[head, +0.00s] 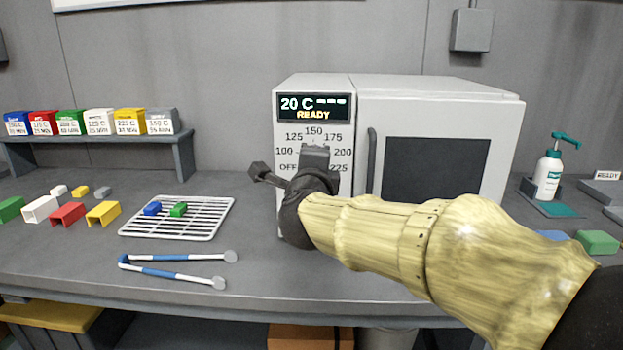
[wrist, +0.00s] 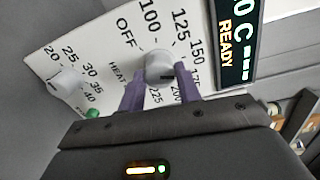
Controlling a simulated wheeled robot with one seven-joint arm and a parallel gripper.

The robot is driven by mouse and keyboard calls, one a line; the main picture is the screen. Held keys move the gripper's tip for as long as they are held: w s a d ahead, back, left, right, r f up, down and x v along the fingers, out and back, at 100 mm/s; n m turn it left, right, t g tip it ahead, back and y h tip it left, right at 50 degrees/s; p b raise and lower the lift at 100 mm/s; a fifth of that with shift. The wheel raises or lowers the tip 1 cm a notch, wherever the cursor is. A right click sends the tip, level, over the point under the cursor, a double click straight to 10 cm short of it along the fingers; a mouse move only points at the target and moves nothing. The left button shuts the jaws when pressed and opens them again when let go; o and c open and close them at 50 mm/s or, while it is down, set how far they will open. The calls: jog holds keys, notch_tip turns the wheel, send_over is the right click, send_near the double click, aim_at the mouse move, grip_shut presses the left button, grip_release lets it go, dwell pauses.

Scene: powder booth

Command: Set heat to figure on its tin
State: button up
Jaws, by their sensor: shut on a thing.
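The white oven (head: 440,85) stands on the bench, door closed. Its display (head: 313,108) reads 20 C and READY. The heat knob (wrist: 158,64) sits in a ring of figures from OFF through 100 to 225. My gripper (wrist: 160,78) is shut on this knob, one purple finger on each side. A short dark mark shows on the knob, but I cannot tell its figure for sure. In the head view my gripper (head: 314,165) hides the knob. Labelled tins stand on the left shelf, including blue (head: 17,124), red (head: 43,123), yellow (head: 130,121) and grey (head: 161,121); their print is small.
A wire rack (head: 205,222) holds a blue part (head: 152,208) and a green part (head: 178,209). Blue-handled tongs (head: 175,272) lie in front. Loose coloured pieces lie at left. A pump bottle (head: 548,175) stands right of the oven. A second knob (wrist: 65,80) is beside the heat knob.

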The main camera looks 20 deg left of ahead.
jog(key=shift+f+m+b, duration=0.15)
jog(key=shift+m+b, duration=1.7)
jog(key=shift+m, duration=0.55)
jog(key=o, duration=1)
jog(key=shift+c, duration=0.2)
jog(key=shift+d, duration=0.1)
jog(key=shift+s, duration=0.15)
